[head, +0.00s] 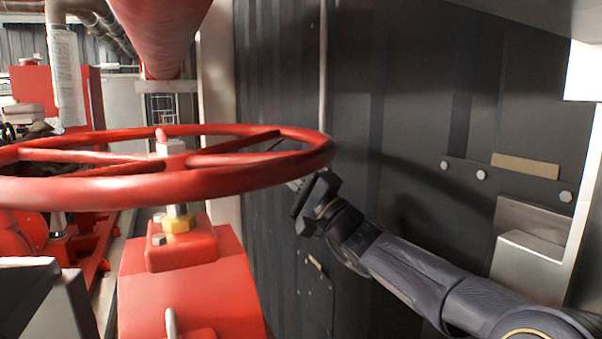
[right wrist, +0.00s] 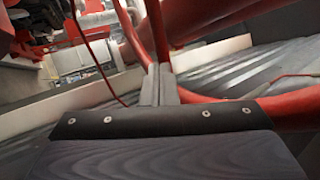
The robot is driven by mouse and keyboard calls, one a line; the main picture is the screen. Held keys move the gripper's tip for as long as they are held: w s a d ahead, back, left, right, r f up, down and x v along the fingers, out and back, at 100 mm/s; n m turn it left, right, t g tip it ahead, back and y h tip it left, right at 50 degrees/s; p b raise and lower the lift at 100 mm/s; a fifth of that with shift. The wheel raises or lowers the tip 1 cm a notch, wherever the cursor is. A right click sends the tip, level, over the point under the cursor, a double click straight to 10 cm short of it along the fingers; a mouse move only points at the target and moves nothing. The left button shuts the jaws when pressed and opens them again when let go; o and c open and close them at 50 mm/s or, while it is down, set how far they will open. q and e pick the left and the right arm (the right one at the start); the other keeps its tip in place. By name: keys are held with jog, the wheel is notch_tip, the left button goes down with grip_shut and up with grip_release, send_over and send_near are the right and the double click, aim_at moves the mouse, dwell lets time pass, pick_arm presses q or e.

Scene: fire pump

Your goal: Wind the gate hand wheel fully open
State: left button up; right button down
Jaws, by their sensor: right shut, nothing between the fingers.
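The red gate hand wheel (head: 250,178) lies flat across the left and middle of the head view, with spokes meeting at a pale hub (head: 170,146). Its stem goes down through a brass nut (head: 178,222) into a red valve body (head: 190,265). My right gripper (head: 294,184) is at the right side of the wheel, just below the rim, its tips partly hidden by it. In the right wrist view its fingers (right wrist: 159,84) are shut together and empty, beside the red rim (right wrist: 288,108); whether they touch it I cannot tell. My left gripper is not seen.
A dark panelled wall (head: 400,90) stands close behind my right arm. A metal box (head: 532,262) sticks out from it at the right. A large red pipe (head: 165,35) rises behind the wheel. Red machinery (head: 85,235) fills the left.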

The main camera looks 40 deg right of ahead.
aim_at(256, 143)
jog(key=p+x, duration=0.3)
jog(key=x, duration=0.3)
jog(key=shift+w+r, duration=0.25)
jog(key=shift+w, duration=0.05)
jog(key=shift+f, duration=0.1)
